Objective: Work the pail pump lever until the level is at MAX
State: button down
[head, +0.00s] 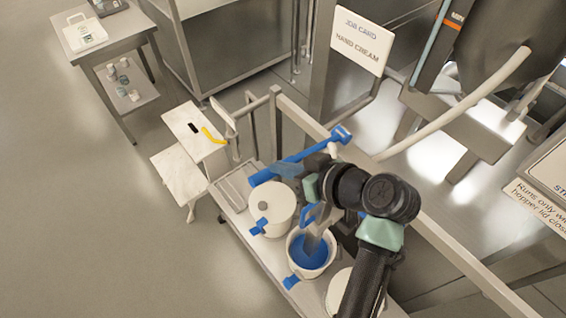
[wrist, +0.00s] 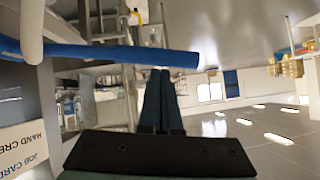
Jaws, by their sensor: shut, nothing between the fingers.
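The blue pump lever (head: 275,172) runs up to the right above the cart, with a blue cross-piece at its upper right end. It crosses the wrist view as a blue bar (wrist: 110,53). My gripper (wrist: 160,72) is shut and empty, its fingertips close below the bar; I cannot tell whether they touch. In the head view my arm hides part of the pump and what lies below it. A blue strip gauge (head: 430,48) on the dark hopper (head: 497,40) shows an orange mark labelled MIN; no MAX mark is visible.
The cart holds a lidded white pail (head: 270,206) and an open pail (head: 291,246) with blue inside. A pale hose (head: 455,107) slants towards the hopper. A metal rail (head: 300,117) runs behind the cart. A job card sign (head: 361,40) stands behind.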

jog(key=shift+f, duration=0.2)
notch_tip(320, 180, down, 15)
jog(key=n+t+h+b, duration=0.3)
jog(key=n+h+b, duration=0.1)
jog(key=b, duration=1.4)
jog(key=shift+s+a, duration=0.3)
jog(key=shift+d, duration=0.1)
